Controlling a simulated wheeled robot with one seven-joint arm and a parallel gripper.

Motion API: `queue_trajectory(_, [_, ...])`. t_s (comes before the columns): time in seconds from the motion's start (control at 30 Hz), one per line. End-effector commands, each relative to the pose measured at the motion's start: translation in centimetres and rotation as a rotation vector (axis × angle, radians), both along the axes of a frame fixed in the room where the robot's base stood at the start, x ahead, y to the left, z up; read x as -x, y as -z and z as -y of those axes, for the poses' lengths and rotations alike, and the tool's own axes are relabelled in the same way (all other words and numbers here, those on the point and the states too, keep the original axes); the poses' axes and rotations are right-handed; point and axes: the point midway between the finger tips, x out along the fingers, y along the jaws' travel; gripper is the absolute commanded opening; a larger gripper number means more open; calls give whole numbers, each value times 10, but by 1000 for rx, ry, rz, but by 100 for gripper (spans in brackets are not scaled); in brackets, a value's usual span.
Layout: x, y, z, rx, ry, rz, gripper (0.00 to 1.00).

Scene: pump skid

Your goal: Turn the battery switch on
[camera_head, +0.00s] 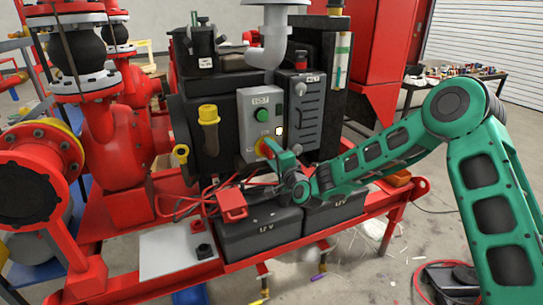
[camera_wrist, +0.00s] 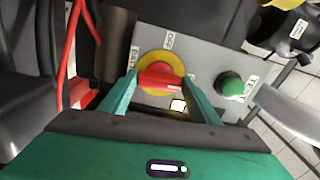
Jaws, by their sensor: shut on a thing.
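The battery switch (camera_wrist: 160,78) is a red rotary handle on a yellow round plate, low on a grey control box (camera_head: 262,115). In the wrist view its handle lies roughly across the picture, with labels beside the yellow plate; I can read "OFF" at one of them. My gripper (camera_wrist: 160,86) is shut on the red handle, with one green finger at each end of it. In the head view my gripper (camera_head: 268,152) reaches the lower part of the box and hides most of the switch.
A green button (camera_wrist: 231,86) sits on the same box, also visible in the head view (camera_head: 262,115). Two black batteries (camera_head: 258,235) with red cables (camera_head: 185,205) lie below. Red pipework (camera_head: 110,150) stands at left; a table with small parts (camera_head: 460,75) stands at back right.

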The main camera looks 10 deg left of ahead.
Motion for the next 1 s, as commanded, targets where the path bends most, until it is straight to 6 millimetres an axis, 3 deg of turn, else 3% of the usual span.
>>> queue_trajectory(0.83, [-3,6,6,-97,9,-76,34])
queue_trajectory(0.87, [-3,6,6,-97,9,-76,63])
queue_trajectory(0.9, [-3,6,6,-98,9,-76,73])
queue_trajectory(1.0, [-2,4,4,-100,6,-75,75])
